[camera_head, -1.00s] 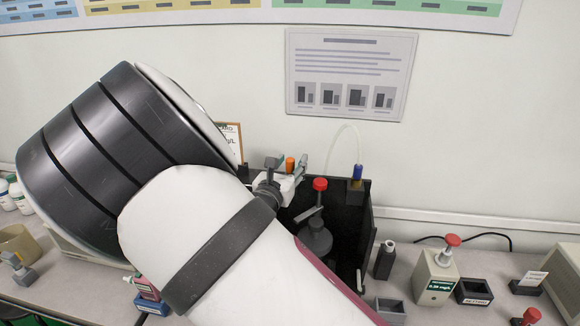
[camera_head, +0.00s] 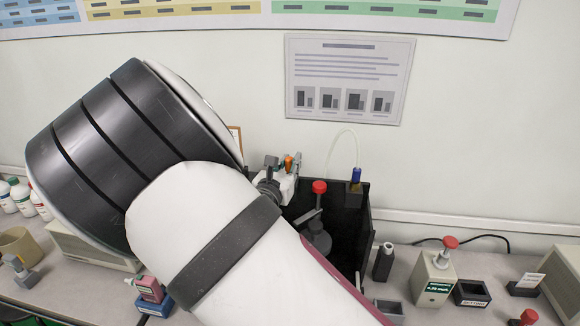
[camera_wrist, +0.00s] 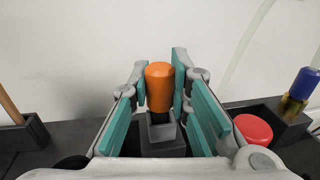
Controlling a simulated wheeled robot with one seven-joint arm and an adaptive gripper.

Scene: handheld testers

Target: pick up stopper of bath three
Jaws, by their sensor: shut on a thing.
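An orange-topped stopper (camera_wrist: 160,88) stands upright between the teal finger pads of my gripper (camera_wrist: 161,84) in the wrist view. My gripper is shut on it. Below the orange top, a grey square part (camera_wrist: 162,128) shows. In the head view the orange top (camera_head: 289,162) shows small at my gripper (camera_head: 282,178), beyond my forearm. They are at the back left edge of a black open box (camera_head: 353,205). No bath number is readable. The stopper's lower end is hidden.
A red knob (camera_head: 319,187) on a dark post and a blue-capped brass fitting (camera_head: 356,177) with a thin tube stand right of my gripper. A grey tester with a red knob (camera_head: 436,278) stands farther right. Bottles (camera_head: 22,197) stand far left.

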